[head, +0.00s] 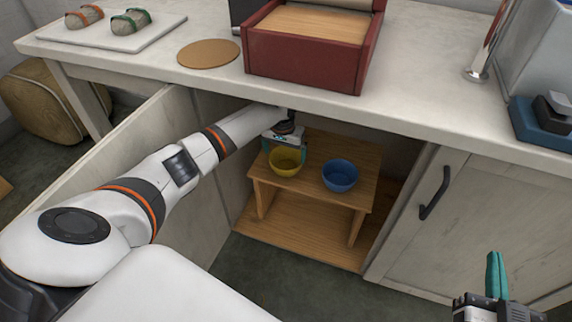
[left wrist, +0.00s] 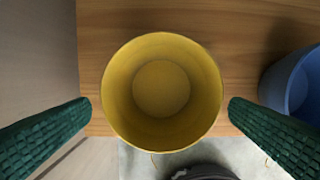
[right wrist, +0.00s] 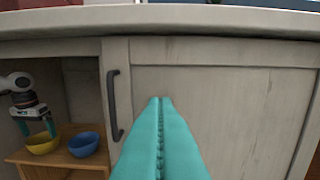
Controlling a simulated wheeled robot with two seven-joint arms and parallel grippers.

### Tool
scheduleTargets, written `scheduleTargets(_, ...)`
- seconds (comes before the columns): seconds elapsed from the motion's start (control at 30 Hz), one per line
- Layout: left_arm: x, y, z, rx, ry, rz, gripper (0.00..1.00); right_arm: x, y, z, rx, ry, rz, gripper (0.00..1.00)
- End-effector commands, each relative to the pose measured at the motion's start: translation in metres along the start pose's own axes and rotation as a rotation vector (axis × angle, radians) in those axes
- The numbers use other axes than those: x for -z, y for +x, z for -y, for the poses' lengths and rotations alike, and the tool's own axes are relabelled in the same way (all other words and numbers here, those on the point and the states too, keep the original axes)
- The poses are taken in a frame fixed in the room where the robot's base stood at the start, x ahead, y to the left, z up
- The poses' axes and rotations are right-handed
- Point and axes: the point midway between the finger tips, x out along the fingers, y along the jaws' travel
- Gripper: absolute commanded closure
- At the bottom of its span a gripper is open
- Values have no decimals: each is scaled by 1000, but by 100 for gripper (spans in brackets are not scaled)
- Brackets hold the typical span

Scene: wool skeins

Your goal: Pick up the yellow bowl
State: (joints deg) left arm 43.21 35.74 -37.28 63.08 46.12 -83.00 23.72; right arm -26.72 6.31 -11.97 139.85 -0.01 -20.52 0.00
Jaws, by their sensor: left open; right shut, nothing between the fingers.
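The yellow bowl (head: 285,161) stands upright on a small wooden shelf (head: 311,186) inside the open cabinet. In the left wrist view the yellow bowl (left wrist: 162,92) lies between the spread green fingers of my left gripper (left wrist: 160,115), with a gap on each side. My left gripper (head: 284,144) is open, over the bowl, and partly hidden by the wrist in the head view. The bowl also shows in the right wrist view (right wrist: 42,143). My right gripper (right wrist: 160,100) is shut and empty in front of the closed cabinet door, far from the bowl.
A blue bowl (head: 340,175) stands on the shelf to the right of the yellow one. The white countertop (head: 400,95) is above the opening. The closed door (head: 480,220) has a dark handle (head: 434,193). A red box (head: 310,62) stands on the counter.

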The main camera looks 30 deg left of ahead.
Motion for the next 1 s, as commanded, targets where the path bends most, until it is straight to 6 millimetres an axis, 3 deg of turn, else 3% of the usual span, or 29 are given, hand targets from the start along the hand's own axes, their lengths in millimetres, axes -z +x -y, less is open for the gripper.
scheduleTargets(0.17,-1,8,1,1,0,1,0,-13,1,-2,-6,3,98,100)
scheduleTargets(0.37,-3,23,2,0,1,0,0,-47,-4,-7,-18,9,335,100)
scheduleTargets(0.7,-5,48,2,0,0,0,0,-96,-33,-14,-36,26,713,100)
scheduleTargets(1.0,-5,52,2,0,0,1,0,-107,-43,-15,-39,31,801,100)
